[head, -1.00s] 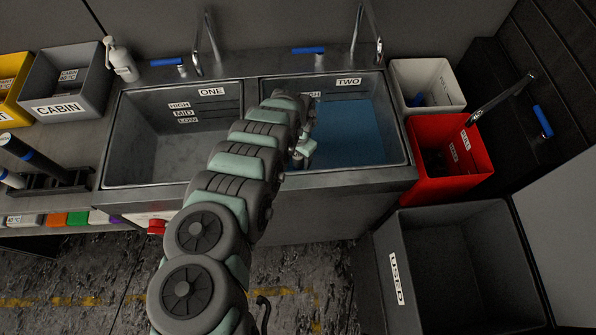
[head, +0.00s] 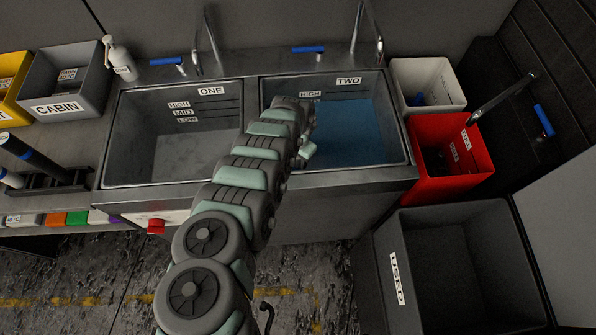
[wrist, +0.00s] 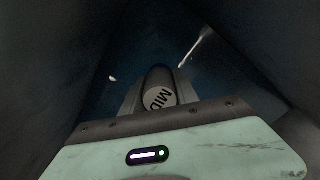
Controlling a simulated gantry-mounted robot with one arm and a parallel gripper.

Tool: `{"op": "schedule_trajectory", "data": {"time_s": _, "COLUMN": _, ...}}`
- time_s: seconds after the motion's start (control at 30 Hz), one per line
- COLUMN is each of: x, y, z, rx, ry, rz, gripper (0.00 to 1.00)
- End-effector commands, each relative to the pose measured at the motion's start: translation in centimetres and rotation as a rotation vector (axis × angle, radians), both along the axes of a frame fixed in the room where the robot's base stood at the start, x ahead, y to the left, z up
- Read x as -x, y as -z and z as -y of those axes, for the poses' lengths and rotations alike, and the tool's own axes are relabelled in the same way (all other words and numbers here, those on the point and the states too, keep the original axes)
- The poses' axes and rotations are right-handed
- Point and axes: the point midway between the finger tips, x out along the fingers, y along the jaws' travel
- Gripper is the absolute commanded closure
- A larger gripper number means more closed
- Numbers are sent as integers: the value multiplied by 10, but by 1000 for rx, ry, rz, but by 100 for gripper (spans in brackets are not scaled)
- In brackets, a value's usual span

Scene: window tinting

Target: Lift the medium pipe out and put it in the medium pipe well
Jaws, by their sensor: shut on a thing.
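The medium pipe (wrist: 160,88) is a grey cylinder whose end, marked MID, faces the camera in the wrist view. My gripper (wrist: 153,86) is shut on it, with a finger on either side. The far end of the pipe is hidden. A dark rack (head: 52,183) with upright pipes stands at the left. I cannot tell which slot is the medium pipe well.
Sink ONE (head: 150,176) is empty, left of sink TWO. Taps rise behind both sinks. A white bin (head: 445,72), a red bin (head: 460,190) and a USED bin (head: 400,235) stand at right. A grey CABIN box (head: 42,95) and a spray bottle (head: 117,55) are at left.

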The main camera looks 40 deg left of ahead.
Motion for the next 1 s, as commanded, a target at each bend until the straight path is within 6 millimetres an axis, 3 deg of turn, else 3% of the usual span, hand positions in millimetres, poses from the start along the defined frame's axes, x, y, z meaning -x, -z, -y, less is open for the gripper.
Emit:
{"op": "schedule_trajectory", "data": {"time_s": 0.3, "x": 0, "y": 0, "z": 0, "rx": 0, "ry": 0, "rz": 0, "gripper": 100}}
{"op": "schedule_trajectory", "data": {"time_s": 1.0, "x": 0, "y": 0, "z": 0, "rx": 0, "ry": 0, "rz": 0, "gripper": 100}}
